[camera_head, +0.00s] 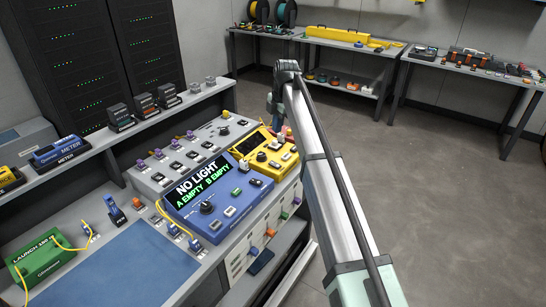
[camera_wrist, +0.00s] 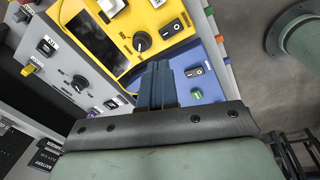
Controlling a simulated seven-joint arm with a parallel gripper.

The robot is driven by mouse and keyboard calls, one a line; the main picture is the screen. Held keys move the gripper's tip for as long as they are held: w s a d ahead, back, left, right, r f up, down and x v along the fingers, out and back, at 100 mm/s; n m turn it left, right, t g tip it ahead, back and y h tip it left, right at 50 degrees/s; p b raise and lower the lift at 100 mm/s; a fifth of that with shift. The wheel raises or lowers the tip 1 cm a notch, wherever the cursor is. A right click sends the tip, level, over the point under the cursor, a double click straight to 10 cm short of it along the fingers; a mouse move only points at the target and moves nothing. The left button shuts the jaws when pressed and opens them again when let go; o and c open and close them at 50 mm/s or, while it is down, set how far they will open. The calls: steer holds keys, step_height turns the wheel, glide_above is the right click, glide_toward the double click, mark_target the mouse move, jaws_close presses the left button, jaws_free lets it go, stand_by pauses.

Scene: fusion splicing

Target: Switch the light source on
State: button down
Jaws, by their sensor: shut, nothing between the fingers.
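A yellow instrument box (camera_head: 262,152), which looks like the light source, sits on the bench behind the blue meter box (camera_head: 215,200). Its label is not readable. In the wrist view the yellow box (camera_wrist: 150,15) shows a black knob (camera_wrist: 141,41) and a black rocker switch (camera_wrist: 172,27). Whether the rocker is on or off cannot be told. The blue box's screen (camera_head: 200,185) reads "NO LIGHT, A EMPTY, B EMPTY". My gripper (camera_wrist: 158,72) is shut and empty, over the border between the yellow and blue boxes. Its fingers hide part of both; contact cannot be told.
The blue box has its own rocker (camera_wrist: 193,72) and green button (camera_wrist: 197,93) close to my fingers. A grey panel with switches (camera_head: 170,160) stands at the left. A green launch box (camera_head: 45,262) with yellow fibre is at front left. Open floor lies right.

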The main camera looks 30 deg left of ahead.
steer(key=n, duration=0.5)
glide_toward(272, 162)
steer(key=f, duration=0.4)
steer(key=a+f, duration=0.1)
steer(key=f, duration=0.1)
steer(key=shift+w+f, duration=0.1)
steer(key=shift+f, duration=0.3)
steer(key=shift+a, duration=0.1)
